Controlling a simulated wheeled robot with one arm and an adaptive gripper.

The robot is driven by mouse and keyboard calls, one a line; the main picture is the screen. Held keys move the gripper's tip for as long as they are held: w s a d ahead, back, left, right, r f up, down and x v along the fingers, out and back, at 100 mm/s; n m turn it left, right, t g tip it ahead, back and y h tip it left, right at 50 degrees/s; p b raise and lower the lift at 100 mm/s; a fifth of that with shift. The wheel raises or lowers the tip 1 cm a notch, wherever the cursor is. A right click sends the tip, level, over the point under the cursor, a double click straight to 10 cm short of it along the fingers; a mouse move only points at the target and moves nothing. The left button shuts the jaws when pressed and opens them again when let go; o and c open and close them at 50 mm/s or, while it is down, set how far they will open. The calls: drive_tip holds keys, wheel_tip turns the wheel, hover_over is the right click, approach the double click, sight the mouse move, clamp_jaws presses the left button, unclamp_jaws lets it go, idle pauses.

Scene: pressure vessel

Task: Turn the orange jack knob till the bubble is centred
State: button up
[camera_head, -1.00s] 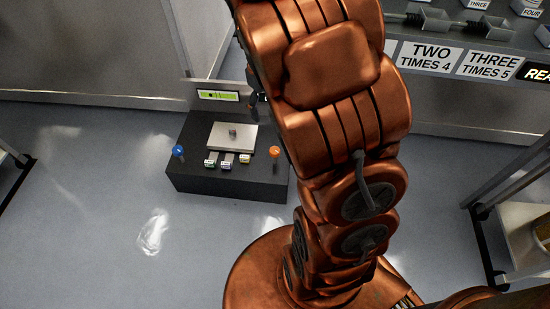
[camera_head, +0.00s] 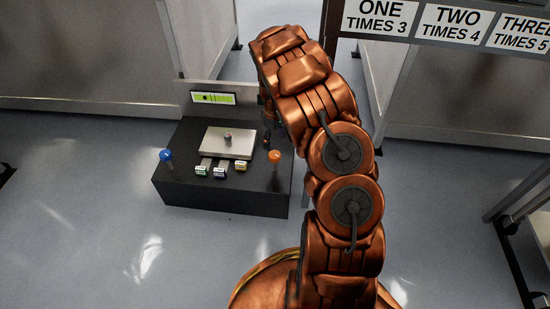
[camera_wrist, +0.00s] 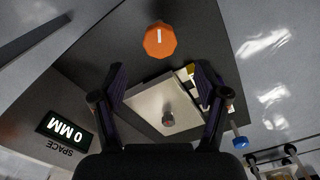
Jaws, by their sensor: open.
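The orange jack knob (camera_head: 274,156) stands at the right front of a black block (camera_head: 220,198). In the wrist view the orange knob (camera_wrist: 160,41) shows a white mark on top and lies beyond my fingertips. My gripper (camera_wrist: 160,72) is open, with nothing between its fingers; in the head view it is partly hidden behind my arm, near the block's right side. The green level display (camera_head: 213,98) stands at the block's back, with a small dark spot left of its middle. It is too small to read finely.
A pale plate (camera_head: 226,143) with a small dark cylinder lies on the block. A blue knob (camera_head: 166,155) is at its left, and several small labelled blocks lie in front of the plate. A "0 MM" readout (camera_wrist: 67,130) shows in the wrist view. The floor left is clear.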

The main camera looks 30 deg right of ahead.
sight(275, 155)
wheel_tip(275, 155, down, 8)
drive_tip(key=shift+r+b, duration=0.15)
drive_tip(key=shift+b, duration=1.1)
drive_tip(key=shift+c, duration=0.3)
drive_tip(key=c, duration=1.1)
